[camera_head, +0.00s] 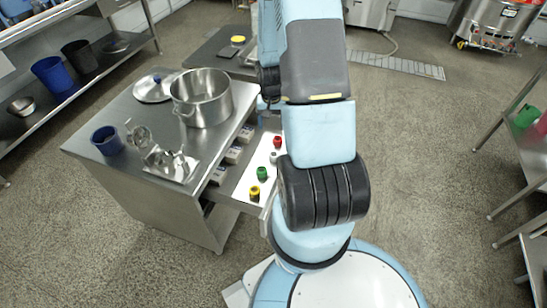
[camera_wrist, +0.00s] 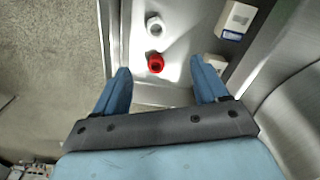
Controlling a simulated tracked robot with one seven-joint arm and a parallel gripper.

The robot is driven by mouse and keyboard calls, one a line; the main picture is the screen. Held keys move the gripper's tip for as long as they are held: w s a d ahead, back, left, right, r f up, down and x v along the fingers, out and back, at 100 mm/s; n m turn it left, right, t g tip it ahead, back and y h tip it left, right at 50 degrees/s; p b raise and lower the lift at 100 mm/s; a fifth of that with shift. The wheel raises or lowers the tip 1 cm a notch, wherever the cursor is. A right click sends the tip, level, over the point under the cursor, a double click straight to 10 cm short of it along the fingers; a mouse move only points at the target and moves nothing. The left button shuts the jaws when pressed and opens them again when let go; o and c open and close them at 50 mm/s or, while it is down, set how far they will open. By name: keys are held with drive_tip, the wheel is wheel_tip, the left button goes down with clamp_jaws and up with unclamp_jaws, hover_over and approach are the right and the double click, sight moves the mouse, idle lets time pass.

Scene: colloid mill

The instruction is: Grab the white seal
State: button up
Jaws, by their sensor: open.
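The white seal (camera_wrist: 154,25) is a small white ring on the light tray in the wrist view, just beyond the red seal (camera_wrist: 155,62). In the head view the white seal (camera_head: 274,157) shows at the edge of my arm, partly hidden by it, between the red seal (camera_head: 277,141) and the green seal (camera_head: 262,173). My gripper (camera_wrist: 160,76) is open and empty in the wrist view. Its two blue fingers stand to either side, short of the red seal. The white seal lies farther out. My gripper's fingers are hidden in the head view.
A yellow seal (camera_head: 254,192) lies at the near end of the open drawer (camera_head: 243,184). White boxes (camera_wrist: 235,20) stand right of the seals in the wrist view. A steel pot (camera_head: 203,97) and a blue cup (camera_head: 107,140) stand on the bench (camera_head: 130,180). Floor is free to the right.

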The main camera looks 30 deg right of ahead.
wheel_tip(320, 180, down, 4)
hover_over(274, 154)
wheel_tip(274, 154, down, 8)
drive_tip(key=shift+s+a+r, duration=0.1)
drive_tip(key=shift+s+r, duration=0.05)
drive_tip(key=shift+r, duration=0.1)
drive_tip(key=shift+w+f, duration=0.15)
drive_tip(key=shift+f, duration=1.2)
drive_tip(key=shift+w+f, duration=0.1)
drive_tip(key=shift+f, duration=1.2)
drive_tip(key=shift+c, duration=0.2)
drive_tip(key=c, duration=1.1)
drive_tip(key=shift+r, duration=0.15)
